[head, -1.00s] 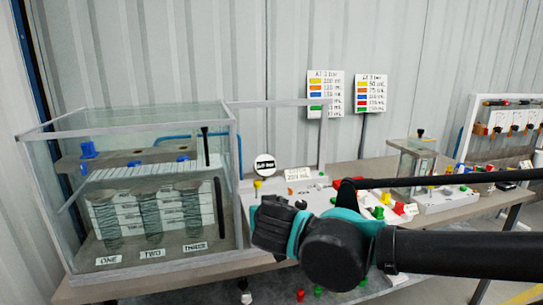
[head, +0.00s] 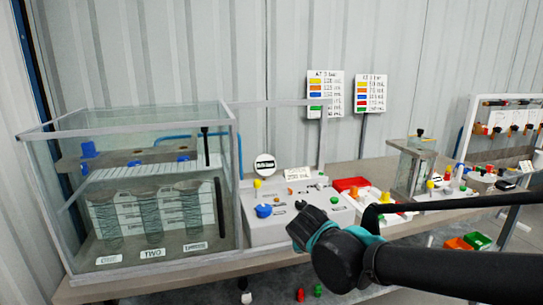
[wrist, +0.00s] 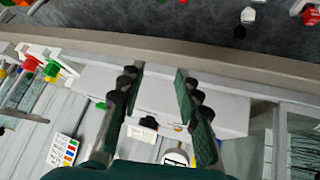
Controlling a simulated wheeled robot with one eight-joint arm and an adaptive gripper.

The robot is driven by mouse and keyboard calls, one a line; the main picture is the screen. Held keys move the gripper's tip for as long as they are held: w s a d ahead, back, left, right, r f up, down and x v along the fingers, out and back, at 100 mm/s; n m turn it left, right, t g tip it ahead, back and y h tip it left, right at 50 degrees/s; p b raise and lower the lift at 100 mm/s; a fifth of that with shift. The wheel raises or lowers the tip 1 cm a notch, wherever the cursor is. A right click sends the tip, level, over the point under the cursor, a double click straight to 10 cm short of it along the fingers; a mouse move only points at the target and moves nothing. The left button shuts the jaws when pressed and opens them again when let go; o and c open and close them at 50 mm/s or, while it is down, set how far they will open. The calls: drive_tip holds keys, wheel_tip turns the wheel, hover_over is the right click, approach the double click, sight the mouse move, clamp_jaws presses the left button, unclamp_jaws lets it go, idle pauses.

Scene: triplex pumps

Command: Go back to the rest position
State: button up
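My gripper (head: 312,228) is in front of the grey control box (head: 262,228) on the bench in the head view, with the black and teal arm reaching in from the right. In the wrist view my gripper (wrist: 158,95) has its two fingers wide apart, with nothing held between them. The white front of the box shows beyond and between the fingers. A blue knob (head: 263,211) and a yellow knob (head: 257,184) stand on the box.
A glass tank (head: 230,200) with several labelled coil columns stands at the left. Red and white trays (head: 352,184) with coloured parts lie right of the box. Orange and green bins (head: 458,243) are at lower right. Small red and green pieces (head: 300,295) lie below the bench.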

drive_tip(key=s+d+f+g+y, duration=0.1)
drive_tip(key=s+d+f+g, duration=0.2)
drive_tip(key=s+d+f, duration=0.2)
drive_tip(key=d+f, duration=0.3)
drive_tip(key=f, duration=0.2)
drive_tip(key=shift+f+g+y, duration=0.2)
drive_tip(key=shift+g+y, duration=0.1)
drive_tip(key=shift+y, duration=0.1)
idle(0.4)
